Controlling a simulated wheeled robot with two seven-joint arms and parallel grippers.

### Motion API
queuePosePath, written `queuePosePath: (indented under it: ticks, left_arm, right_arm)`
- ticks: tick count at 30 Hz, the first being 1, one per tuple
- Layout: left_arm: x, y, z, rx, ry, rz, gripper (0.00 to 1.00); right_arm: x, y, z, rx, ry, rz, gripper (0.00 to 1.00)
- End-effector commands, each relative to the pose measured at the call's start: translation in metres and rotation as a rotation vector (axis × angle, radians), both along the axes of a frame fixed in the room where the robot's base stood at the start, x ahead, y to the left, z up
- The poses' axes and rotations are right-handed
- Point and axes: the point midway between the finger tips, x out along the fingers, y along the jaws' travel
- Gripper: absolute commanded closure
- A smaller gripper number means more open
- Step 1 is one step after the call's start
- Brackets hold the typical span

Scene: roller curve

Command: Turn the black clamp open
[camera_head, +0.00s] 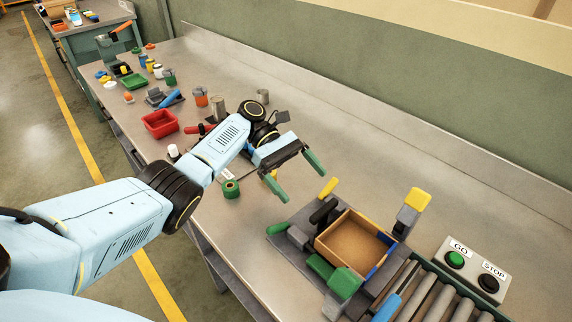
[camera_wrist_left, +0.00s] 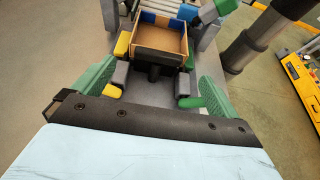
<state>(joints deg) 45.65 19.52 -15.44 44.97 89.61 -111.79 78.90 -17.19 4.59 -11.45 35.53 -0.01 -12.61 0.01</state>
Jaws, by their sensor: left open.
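In the left wrist view the black clamp (camera_wrist_left: 154,72) shows in front of the box, partly in shadow. My left gripper (camera_head: 303,185) is open and empty, its green fingers apart and pointing towards the fixture. It is a little short of the clamp and touches nothing that I can see. In the left wrist view the clamp lies between the two fingers. My right gripper is not in view.
Yellow handles (camera_head: 413,200) and green handles (camera_head: 335,277) stand around the box. A roller conveyor (camera_head: 437,300) and a GO/STOP panel (camera_head: 472,272) lie to the right. A green roll (camera_head: 231,189), red bin (camera_head: 160,123) and several small items are behind the arm. The table behind the fixture is clear.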

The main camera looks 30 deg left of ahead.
Motion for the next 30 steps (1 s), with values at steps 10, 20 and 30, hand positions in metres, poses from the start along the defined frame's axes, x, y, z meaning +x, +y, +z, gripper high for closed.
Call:
queuePosePath:
  ticks: [10,20,30]
  left_arm:
    - [0.017,0.045,0.020,0.002,0.002,-0.003,0.02]
    - [0.020,0.053,0.023,0.000,0.000,0.000,0.02]
    - [0.020,0.053,0.023,0.000,0.000,0.000,0.02]
  right_arm:
    - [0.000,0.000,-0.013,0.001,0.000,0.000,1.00]
    - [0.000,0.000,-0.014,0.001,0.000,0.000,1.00]
    - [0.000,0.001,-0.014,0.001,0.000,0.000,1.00]
